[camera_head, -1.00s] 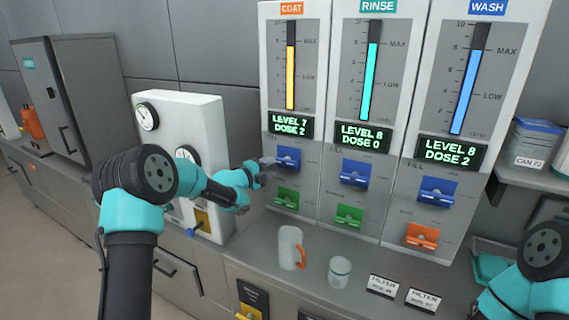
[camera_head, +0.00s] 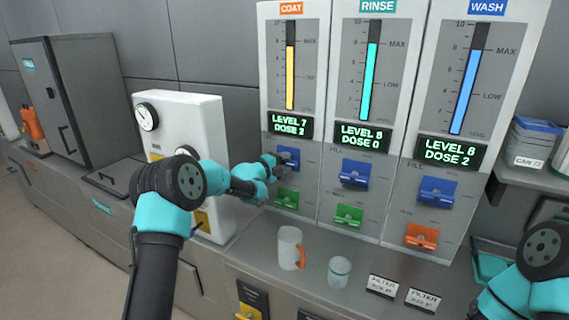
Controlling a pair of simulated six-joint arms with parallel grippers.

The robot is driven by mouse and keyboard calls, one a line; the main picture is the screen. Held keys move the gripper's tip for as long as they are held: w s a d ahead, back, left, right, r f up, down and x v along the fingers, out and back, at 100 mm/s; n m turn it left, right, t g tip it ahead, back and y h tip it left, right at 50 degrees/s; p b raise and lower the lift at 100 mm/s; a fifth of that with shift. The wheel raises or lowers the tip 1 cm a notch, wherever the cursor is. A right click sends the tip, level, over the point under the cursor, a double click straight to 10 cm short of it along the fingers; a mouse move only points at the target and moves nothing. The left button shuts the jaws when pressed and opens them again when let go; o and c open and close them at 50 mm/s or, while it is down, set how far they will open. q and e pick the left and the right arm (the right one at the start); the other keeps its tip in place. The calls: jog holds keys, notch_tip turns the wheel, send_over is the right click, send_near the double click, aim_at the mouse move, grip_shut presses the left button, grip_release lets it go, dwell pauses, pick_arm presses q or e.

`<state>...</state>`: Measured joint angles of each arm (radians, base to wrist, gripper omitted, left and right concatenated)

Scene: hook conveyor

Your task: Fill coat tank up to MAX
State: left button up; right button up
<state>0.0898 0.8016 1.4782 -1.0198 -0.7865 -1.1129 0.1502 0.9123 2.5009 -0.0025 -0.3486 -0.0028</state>
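The coat tank's gauge (camera_head: 290,75) shows a yellow column with its top just below the MAX mark. Its green display (camera_head: 290,125) reads LEVEL 7, DOSE 2. Under it are a blue fill lever (camera_head: 290,154) and a green lever (camera_head: 286,197). My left gripper (camera_head: 275,163) is at the left edge of the blue coat lever, overlapping it in view; contact cannot be told. Its fingers are small and partly merged with the lever, so their opening is unclear. My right arm shows at the lower right, with its gripper out of view.
The rinse gauge (camera_head: 369,80) and wash gauge (camera_head: 465,92) stand to the right with their own levers. A white mug (camera_head: 289,247) with an orange handle and a glass jar (camera_head: 339,271) stand on the counter below. A white gauge box (camera_head: 185,112) is close behind my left arm.

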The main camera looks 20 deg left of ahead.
pick_arm(q)
grip_shut()
jog(key=shift+n, duration=0.4)
jog(key=n+t, duration=0.1)
jog(key=n, duration=0.1)
jog(key=shift+n, duration=0.3)
jog(key=shift+n+t, duration=1.2)
jog(key=shift+n, duration=1.3)
jog(key=shift+o, duration=0.4)
grip_release()
